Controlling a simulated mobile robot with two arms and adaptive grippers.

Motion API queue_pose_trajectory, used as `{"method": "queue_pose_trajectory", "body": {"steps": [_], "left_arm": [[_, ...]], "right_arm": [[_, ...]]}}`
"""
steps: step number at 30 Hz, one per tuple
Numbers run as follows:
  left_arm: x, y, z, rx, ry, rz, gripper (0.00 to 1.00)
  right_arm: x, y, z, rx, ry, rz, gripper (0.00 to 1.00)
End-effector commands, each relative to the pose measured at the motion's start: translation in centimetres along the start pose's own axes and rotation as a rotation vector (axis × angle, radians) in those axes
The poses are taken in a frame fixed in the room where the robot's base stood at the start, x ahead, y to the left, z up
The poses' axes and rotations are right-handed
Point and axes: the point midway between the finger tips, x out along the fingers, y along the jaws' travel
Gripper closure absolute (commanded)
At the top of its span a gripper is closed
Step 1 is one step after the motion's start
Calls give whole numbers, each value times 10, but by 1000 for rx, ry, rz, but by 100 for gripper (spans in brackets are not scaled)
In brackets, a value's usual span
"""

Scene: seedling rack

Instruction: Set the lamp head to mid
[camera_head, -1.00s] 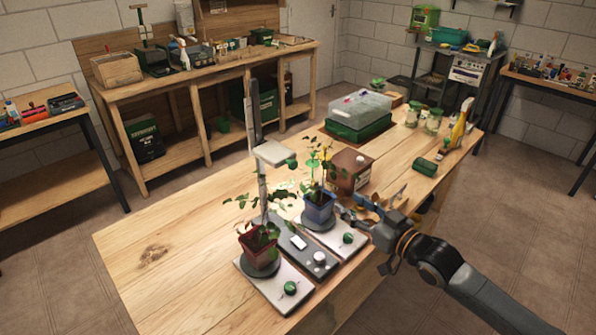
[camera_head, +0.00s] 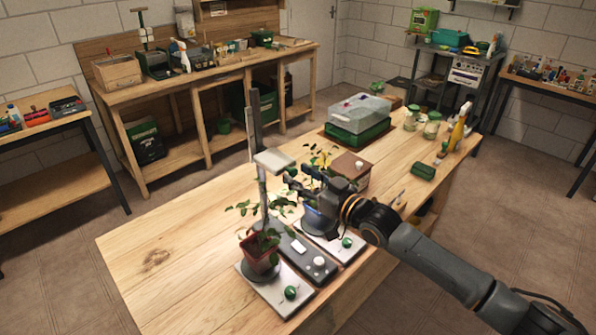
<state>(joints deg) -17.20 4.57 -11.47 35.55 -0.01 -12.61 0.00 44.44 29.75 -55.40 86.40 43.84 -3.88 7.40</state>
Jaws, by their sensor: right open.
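The lamp head (camera_head: 273,161) is a pale flat block on a dark upright post (camera_head: 256,120), part-way up it, above the potted plants. My right gripper (camera_head: 291,179) is open at the right side of the lamp head, its fingers close to where the green knob sits. The knob is now hidden by the fingers, and I cannot tell whether they touch it. The post rises from a grey base unit (camera_head: 300,250) with a white knob (camera_head: 319,263). My left gripper is out of view.
A plant in a red-brown pot (camera_head: 259,255) stands left of the base unit. A blue pot (camera_head: 317,219) stands to its right, partly behind my gripper. A brown box (camera_head: 357,164) and a lidded green tray (camera_head: 355,133) are behind. The table's left part is clear.

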Motion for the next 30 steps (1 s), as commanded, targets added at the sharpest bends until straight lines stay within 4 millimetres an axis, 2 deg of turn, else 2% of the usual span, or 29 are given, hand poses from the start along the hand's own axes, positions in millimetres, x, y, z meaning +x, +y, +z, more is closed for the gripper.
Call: {"method": "queue_pose_trajectory", "body": {"steps": [4,13,14,20,26,30], "left_arm": [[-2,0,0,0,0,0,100],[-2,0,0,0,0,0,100],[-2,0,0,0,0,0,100],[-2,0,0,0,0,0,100],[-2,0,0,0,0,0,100],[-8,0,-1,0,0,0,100]], "right_arm": [[10,0,-1,-1,1,0,54],[12,0,0,-1,1,0,54],[12,0,0,-1,0,0,58],[12,0,0,-1,0,0,99],[12,0,0,-1,0,0,100],[12,0,-11,-1,2,0,100]]}}
